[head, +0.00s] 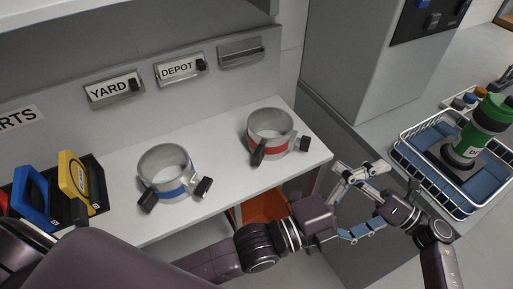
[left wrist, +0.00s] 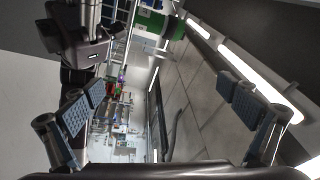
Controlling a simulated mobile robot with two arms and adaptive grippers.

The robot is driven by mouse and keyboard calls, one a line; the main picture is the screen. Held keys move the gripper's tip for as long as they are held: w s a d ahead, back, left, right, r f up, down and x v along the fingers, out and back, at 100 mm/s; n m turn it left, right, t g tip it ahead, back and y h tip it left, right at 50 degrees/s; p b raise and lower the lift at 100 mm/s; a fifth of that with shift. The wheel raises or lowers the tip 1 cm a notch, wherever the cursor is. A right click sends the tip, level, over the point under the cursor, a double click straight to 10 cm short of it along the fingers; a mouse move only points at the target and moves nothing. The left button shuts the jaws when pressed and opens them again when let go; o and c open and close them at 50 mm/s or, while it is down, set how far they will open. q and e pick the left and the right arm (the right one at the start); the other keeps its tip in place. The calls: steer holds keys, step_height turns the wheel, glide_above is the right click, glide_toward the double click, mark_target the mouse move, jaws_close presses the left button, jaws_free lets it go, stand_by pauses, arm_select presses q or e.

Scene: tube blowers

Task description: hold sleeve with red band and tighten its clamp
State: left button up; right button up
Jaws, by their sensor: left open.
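The sleeve with the red band (head: 268,121) stands upright on the white shelf, near its right end. It is a grey open ring; its clamp shows a dark handle (head: 258,156) at the front and a dark knob (head: 304,144) on the right. My left gripper (head: 378,198) is open and empty, right of and below the sleeve, beyond the shelf's edge. Its padded fingers stand wide apart in the left wrist view (left wrist: 162,92). My right gripper (head: 398,211) is close to the left one; its fingers overlap with the left gripper and are hard to make out. Neither touches the sleeve.
A similar sleeve with a blue band (head: 165,172) stands to the left on the shelf (head: 222,158). A dark rack (head: 92,181) holds blue and yellow items. Signs YARD (head: 108,90) and DEPOT (head: 177,69) hang behind. A wire basket (head: 428,180) with a green bottle (head: 472,140) is at right.

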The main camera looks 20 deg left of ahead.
mark_target(262, 138)
arm_select(q)
steer(key=w+a+r+m+t+y, duration=0.1)
steer(key=w+a+r+m+t, duration=0.25)
steer(key=w+a+m, duration=0.25)
steer(key=w+a+r+m+t+y, duration=0.2)
steer(key=w+a+r+m, duration=0.3)
steer(key=w+a+m, duration=0.15)
steer(key=s+a+f+y, duration=0.2)
steer(key=a+f+y, duration=0.2)
steer(key=a, duration=0.1)
steer(key=s+a+f+y, duration=0.1)
steer(key=a+f+y, duration=0.3)
steer(key=a+f, duration=0.1)
steer(key=s+a+f+y, duration=0.2)
steer(key=a+f+y, duration=0.1)
steer(key=a+f, duration=0.1)
steer(key=shift+s+a+f+y, duration=0.15)
steer(key=shift+s+a+y, duration=0.05)
steer(key=shift+a, duration=0.25)
steer(key=shift+s+a+f+y, duration=0.15)
steer(key=shift+a+y, duration=0.05)
steer(key=shift+a, duration=0.25)
steer(key=shift+w+f, duration=0.1)
steer(key=shift+w, duration=3.7)
steer(key=c, duration=1.2)
steer(key=shift+o, duration=0.2)
